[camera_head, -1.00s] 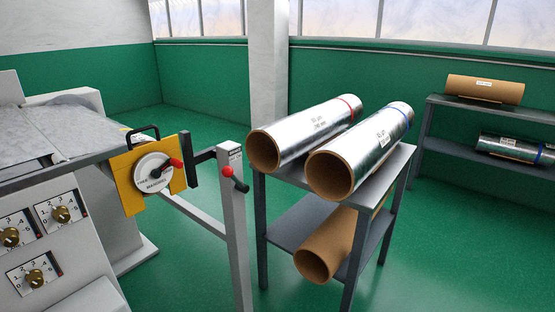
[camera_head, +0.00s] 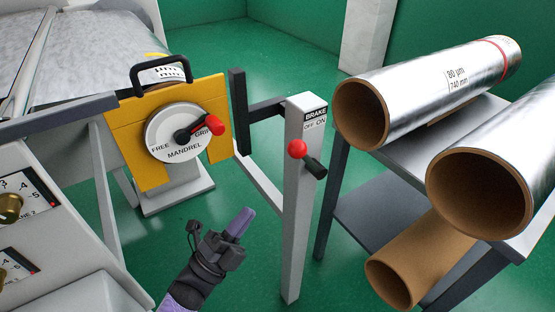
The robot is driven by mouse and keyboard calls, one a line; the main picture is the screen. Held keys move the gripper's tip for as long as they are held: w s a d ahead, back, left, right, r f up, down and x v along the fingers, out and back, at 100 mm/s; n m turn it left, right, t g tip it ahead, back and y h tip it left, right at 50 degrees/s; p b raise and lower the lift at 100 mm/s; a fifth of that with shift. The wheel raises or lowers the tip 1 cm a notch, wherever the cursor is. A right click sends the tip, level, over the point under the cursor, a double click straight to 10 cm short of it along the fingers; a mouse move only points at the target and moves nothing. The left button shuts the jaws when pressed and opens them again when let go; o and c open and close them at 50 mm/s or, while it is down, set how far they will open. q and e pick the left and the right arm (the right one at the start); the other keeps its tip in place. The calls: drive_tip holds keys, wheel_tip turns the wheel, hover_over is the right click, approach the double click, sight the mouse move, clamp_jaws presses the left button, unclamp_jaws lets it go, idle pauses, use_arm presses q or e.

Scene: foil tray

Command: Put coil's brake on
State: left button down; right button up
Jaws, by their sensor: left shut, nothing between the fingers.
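The brake lever, with a red knob (camera_head: 297,149) and a dark grip end, is on a grey post (camera_head: 301,210) labelled BRAKE, OFF and ON. My left gripper (camera_head: 241,222) is shut and empty, low and left of the post, apart from the lever. A coil (camera_head: 163,73) shows partly behind the yellow plate (camera_head: 148,115) of the machine. My right gripper is not in view.
A white mandrel dial (camera_head: 178,148) on the yellow plate has its red handle toward GRIP. A dark bar (camera_head: 240,110) stands left of the post. A rack (camera_head: 390,153) with foil rolls (camera_head: 425,90) stands close on the right.

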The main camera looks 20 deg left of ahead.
sight(308, 161)
use_arm(q)
drive_tip(key=x, duration=1.1)
drive_tip(key=shift+w, duration=0.15)
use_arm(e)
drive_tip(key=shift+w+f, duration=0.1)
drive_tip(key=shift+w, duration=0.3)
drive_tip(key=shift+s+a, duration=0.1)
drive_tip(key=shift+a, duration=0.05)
